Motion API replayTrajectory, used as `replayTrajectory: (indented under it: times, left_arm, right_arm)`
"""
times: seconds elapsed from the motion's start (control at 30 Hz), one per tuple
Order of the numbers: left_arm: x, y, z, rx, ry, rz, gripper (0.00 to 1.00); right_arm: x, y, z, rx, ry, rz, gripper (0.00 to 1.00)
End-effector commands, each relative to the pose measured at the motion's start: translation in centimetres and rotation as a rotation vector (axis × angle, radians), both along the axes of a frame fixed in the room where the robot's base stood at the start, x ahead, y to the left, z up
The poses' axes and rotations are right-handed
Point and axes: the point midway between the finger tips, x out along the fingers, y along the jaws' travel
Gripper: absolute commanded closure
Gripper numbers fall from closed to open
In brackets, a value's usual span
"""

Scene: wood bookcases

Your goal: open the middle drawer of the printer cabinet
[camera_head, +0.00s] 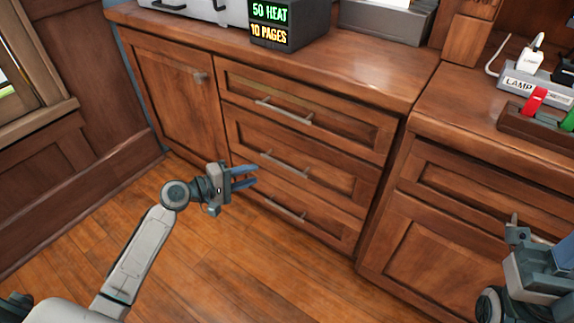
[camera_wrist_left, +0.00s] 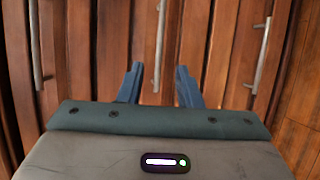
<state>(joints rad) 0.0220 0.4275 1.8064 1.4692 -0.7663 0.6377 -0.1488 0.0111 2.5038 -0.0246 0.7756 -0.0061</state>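The printer cabinet (camera_head: 335,190) has three stacked drawers, all shut. The middle drawer (camera_head: 330,170) has a bar handle (camera_head: 285,163). In the left wrist view this middle handle (camera_wrist_left: 160,45) stands upright in the picture, lined up with the gap between my fingers. My left gripper (camera_head: 252,175) is open and empty in front of the drawers, left of the middle handle in the head view. Its two blue fingers (camera_wrist_left: 159,82) are apart, and I see no clear contact with the handle. My right gripper is partly seen at the right edge; its fingers are unclear.
The top handle (camera_head: 283,111) and bottom handle (camera_head: 280,208) lie above and below. A cabinet door (camera_head: 175,95) is to the left. A display box (camera_head: 285,25) stands on top. Another cabinet (camera_head: 440,240) is at right. The wood floor (camera_head: 230,270) in front is clear.

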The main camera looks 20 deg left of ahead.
Motion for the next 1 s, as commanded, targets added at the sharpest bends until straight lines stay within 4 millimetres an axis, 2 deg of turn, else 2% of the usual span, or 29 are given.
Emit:
replayTrajectory:
  times: [0.5, 0.7, 0.97, 1.0]
  left_arm:
    - [6.3, -5.8, -1.7, -0.002, -0.001, 0.0, 0.68]
    - [7.1, -6.6, -1.9, 0.001, 0.001, 0.0, 0.68]
    - [7.2, -6.7, -1.8, 0.001, 0.0, 0.0, 0.68]
    - [7.2, -6.7, -1.8, 0.001, 0.0, 0.0, 0.76]
  right_arm:
    - [0.2, 0.0, -1.6, 0.022, -0.01, -0.015, 0.64]
    - [0.2, 0.0, -1.7, 0.024, -0.01, -0.017, 0.64]
    - [0.2, 0.0, -1.6, 0.024, -0.01, -0.018, 0.64]
    - [0.2, 0.0, -1.6, 0.024, -0.011, -0.018, 0.64]
